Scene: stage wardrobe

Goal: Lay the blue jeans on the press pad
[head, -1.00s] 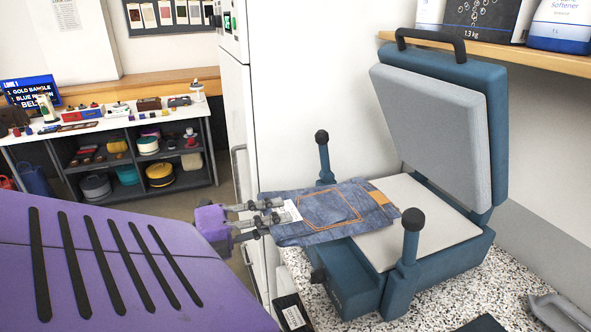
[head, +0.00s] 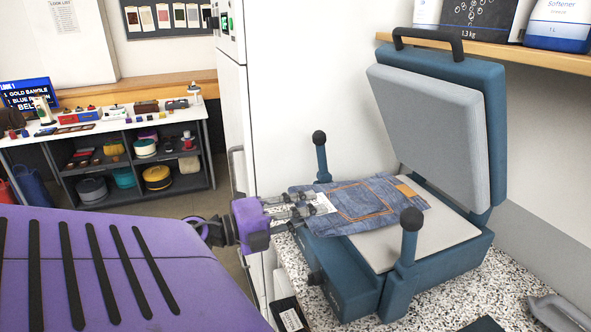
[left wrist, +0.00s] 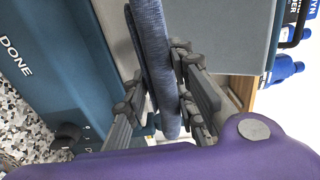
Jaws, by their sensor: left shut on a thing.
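The blue jeans (head: 368,203), folded flat with orange stitching and a tan patch, extend over the light grey press pad (head: 428,237) of the open teal press. My left gripper (head: 305,209) is shut on the near left edge of the jeans, beside a white tag. In the left wrist view the jeans (left wrist: 152,65) show edge-on between the fingers of the left gripper (left wrist: 160,100). I cannot tell whether the jeans touch the pad. The right gripper is not in view.
The press's padded upper plate (head: 432,125) stands raised behind the pad. Upright posts with dark knobs flank it, one at the front (head: 411,219) and one at the back (head: 319,138). A speckled counter (head: 455,290) lies around the press. A shelf with bottles is above right.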

